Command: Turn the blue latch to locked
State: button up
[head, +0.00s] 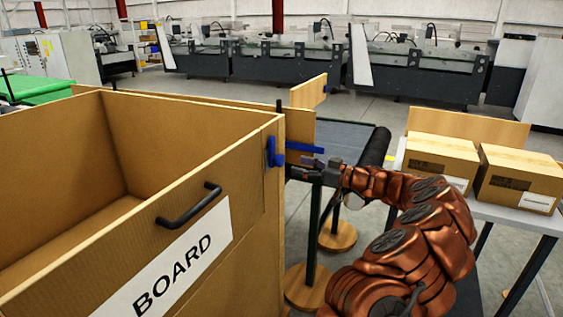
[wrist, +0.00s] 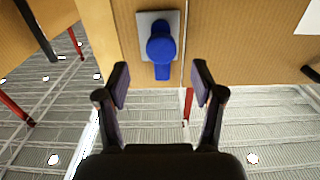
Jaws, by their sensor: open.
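The blue latch (head: 271,152) is on the right end of the front face of the large cardboard-coloured box marked BOARD. In the wrist view the latch (wrist: 161,48) is a round blue knob with a short lever on a grey plate; the lever points to the picture's bottom. My gripper (wrist: 161,78) is open and empty, its fingertips either side of the lever's line and seemingly short of it. In the head view my gripper (head: 303,163) is just right of the latch. A blue bar shows beside it; I cannot tell whether it belongs to the latch.
The box (head: 60,262) has a black handle (head: 189,205) left of the latch. A dark conveyor (head: 350,138) lies behind my gripper. Two cartons (head: 440,157) stand on a white table (head: 510,213) at the right. Grey machines line the back.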

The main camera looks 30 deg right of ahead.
aim_at(283, 162)
jog(key=p+x, duration=0.2)
jog(key=x, duration=0.5)
jog(key=shift+w+a, duration=0.15)
grip_shut()
dwell(0.5)
